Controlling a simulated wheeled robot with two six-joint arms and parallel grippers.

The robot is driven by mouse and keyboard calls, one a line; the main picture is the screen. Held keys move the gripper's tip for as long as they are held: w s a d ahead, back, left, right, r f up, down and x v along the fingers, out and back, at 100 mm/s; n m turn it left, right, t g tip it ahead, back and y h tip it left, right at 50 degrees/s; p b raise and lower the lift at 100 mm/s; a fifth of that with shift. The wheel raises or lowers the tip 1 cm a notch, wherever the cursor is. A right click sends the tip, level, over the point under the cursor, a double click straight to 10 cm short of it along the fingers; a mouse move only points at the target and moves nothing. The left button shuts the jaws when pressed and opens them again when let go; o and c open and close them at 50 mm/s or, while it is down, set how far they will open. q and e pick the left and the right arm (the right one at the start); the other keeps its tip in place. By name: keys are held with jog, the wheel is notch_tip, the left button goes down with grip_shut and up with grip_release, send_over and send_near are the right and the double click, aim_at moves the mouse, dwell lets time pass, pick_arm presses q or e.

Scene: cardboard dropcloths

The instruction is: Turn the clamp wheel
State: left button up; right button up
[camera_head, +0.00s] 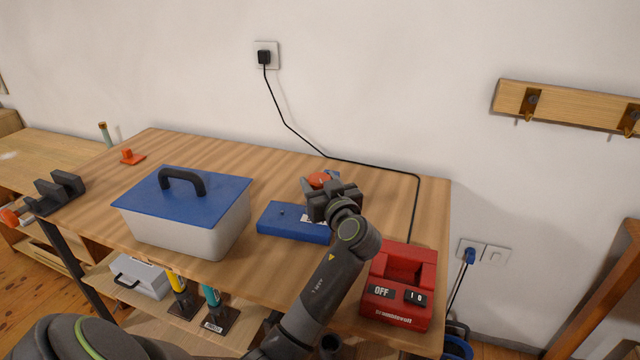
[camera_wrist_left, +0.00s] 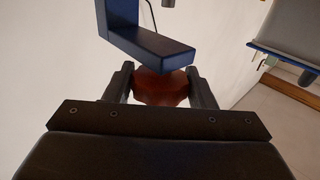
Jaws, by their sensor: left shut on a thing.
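The clamp wheel (camera_head: 318,179) shows as a small orange-red piece just behind my left gripper (camera_head: 331,196) in the head view. In the left wrist view the wheel (camera_wrist_left: 160,88) is a reddish-brown knob between the two fingers of my left gripper (camera_wrist_left: 161,79), which is shut on it. The blue clamp body (camera_head: 292,224) lies on the wooden bench; the arm and gripper hide part of it. In the left wrist view a blue L-shaped part of the clamp (camera_wrist_left: 150,47) stands just beyond the wheel. My right gripper is not in view.
A blue-lidded toolbox (camera_head: 205,218) stands left of the clamp. A red box marked OFF (camera_head: 400,287) stands at the bench's right end, with a black cable (camera_head: 375,166) behind. A black vise (camera_head: 57,190) sits at the far left. The bench back (camera_head: 230,155) is mostly clear.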

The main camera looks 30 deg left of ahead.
aim_at(320, 178)
pick_arm(q)
jog(key=o, duration=1)
jog(key=shift+c, duration=0.2)
notch_tip(320, 178, up, 10)
jog(key=shift+r, duration=0.1)
